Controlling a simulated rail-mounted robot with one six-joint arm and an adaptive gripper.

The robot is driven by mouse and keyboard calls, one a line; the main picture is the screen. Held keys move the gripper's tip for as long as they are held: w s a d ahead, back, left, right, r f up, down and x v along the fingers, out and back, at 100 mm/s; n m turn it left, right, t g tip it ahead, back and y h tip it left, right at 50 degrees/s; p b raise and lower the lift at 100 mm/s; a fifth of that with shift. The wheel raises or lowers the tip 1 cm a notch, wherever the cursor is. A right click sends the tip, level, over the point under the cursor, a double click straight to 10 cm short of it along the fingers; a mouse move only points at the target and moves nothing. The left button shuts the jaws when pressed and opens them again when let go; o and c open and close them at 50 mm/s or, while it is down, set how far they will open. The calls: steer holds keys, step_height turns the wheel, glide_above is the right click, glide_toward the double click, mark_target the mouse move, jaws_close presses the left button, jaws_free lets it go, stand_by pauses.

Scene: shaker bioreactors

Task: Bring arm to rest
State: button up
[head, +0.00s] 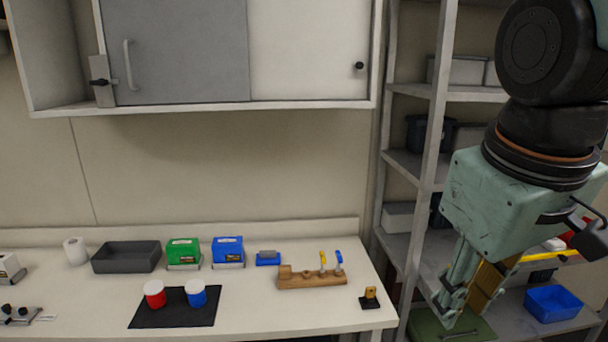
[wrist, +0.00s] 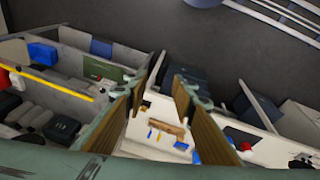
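My arm hangs down at the right side of the head view, in front of the metal shelving. My gripper (head: 462,305) points downward to the right of the white bench (head: 300,318) and touches nothing that I can see. In the wrist view, the two brown-padded fingers of my gripper (wrist: 168,78) stand apart with an empty gap between them. The bench and its wooden holder (wrist: 167,127) show far off through that gap.
The shelving (head: 428,150) stands close behind my arm and holds bins, including a blue bin (head: 553,303). On the bench are a wooden holder (head: 312,280), a black mat (head: 172,317) with red and blue-sided jars, green and blue boxes, and a grey tray (head: 126,257). A wall cabinet (head: 180,55) hangs above.

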steer(key=s+a+f+m+t+b, duration=0.1)
steer(key=s+m, duration=0.2)
steer(key=s, duration=0.6)
steer(key=shift+s+f+y, duration=0.2)
steer(key=shift+f+y, duration=0.15)
steer(key=shift+y, duration=0.05)
steer(key=shift+a, duration=0.1)
stand_by(0.8)
